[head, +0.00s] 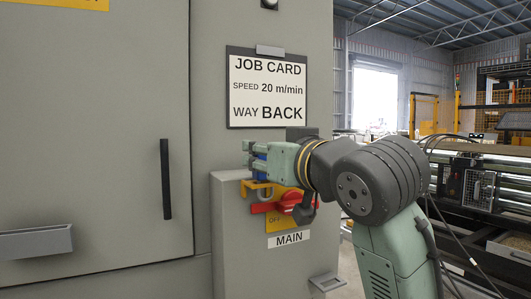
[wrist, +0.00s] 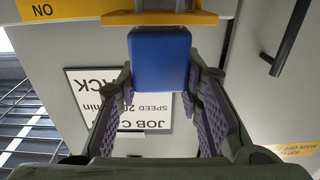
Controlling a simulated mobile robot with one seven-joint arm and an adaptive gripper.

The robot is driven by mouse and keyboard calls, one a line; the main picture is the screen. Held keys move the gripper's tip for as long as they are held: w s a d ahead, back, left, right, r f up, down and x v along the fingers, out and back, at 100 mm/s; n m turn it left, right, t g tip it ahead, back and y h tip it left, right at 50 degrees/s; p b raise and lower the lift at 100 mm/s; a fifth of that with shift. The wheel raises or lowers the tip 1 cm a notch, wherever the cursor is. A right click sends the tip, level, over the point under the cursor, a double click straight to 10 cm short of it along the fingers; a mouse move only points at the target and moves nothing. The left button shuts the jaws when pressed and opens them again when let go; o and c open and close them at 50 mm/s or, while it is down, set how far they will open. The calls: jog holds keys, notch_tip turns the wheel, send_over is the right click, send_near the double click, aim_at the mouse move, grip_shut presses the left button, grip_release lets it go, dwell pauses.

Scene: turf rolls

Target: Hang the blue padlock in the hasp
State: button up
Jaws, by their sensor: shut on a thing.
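In the wrist view the blue padlock (wrist: 160,58) sits between the two fingers. The yellow hasp (head: 251,189) is right below the padlock, beside the red switch handle (head: 291,203). In the wrist view the hasp (wrist: 160,17) crosses the top edge, close against the padlock. Fingers and hasp hide most of the padlock's shackle, so I cannot tell if it passes through the hasp.
The grey switch box (head: 232,237) carries a MAIN label (head: 289,239). A job card (head: 267,92) hangs on the cabinet above it. A black door handle (head: 166,179) is to the left. A railed machine (head: 480,195) stands at the right.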

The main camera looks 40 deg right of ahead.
jog(key=shift+f, duration=0.15)
jog(key=o, duration=1.3)
jog(key=shift+s, duration=0.1)
jog(key=v, duration=1.2)
